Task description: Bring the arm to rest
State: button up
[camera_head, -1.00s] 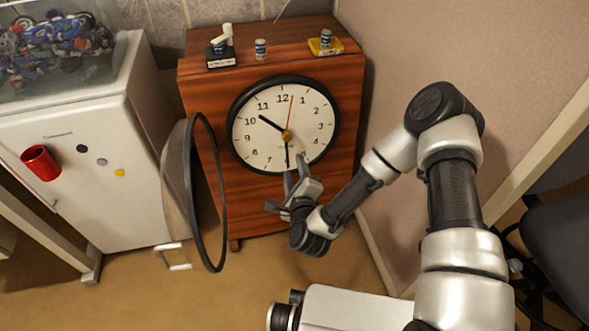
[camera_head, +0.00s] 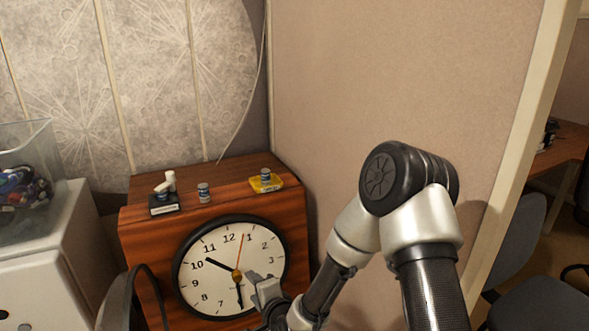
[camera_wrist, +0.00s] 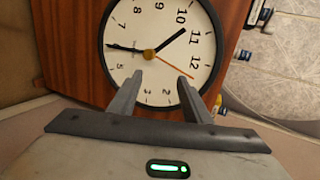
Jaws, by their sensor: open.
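My gripper (camera_head: 262,290) is in front of the lower part of the clock face in the head view, its lower part cut off by the picture's edge. In the wrist view my gripper (camera_wrist: 160,97) shows two fingers apart with nothing between them. The clock (camera_head: 218,245) has a white face, black rim, black hands and a thin red-orange hand. It is set in the front of a wooden cabinet (camera_head: 140,250). The clock face (camera_wrist: 130,35) lies beyond the fingertips in the wrist view; whether they touch it I cannot tell.
On the cabinet top stand a black box with white items (camera_head: 164,203), a small can (camera_head: 204,193) and a yellow tray with another can (camera_head: 266,182). An open round glass cover (camera_head: 118,300) is left of the clock. A wall (camera_head: 380,90) stands close on the right.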

jog(key=s+d+r+n+g+h, duration=0.2)
jog(key=s+d+r+n, duration=0.15)
jog(key=d+r, duration=0.5)
jog(key=s+d+r+n+g+h, duration=0.1)
jog(key=s+d+r+n+h, duration=0.15)
jog(key=d+r+n, duration=0.4)
jog(key=s+d+r+n+g+h, duration=0.1)
jog(key=s+d+r, duration=0.45)
jog(key=s, duration=0.45)
jog(key=s+d+r+n+g+h, duration=0.15)
jog(key=s+d+r, duration=0.25)
jog(key=s+r, duration=0.45)
notch_tip(320, 180, up, 22)
jog(key=s+p, duration=0.2)
jog(key=p, duration=2.2)
jog(key=shift+y, duration=0.3)
jog(key=shift+d, duration=0.1)
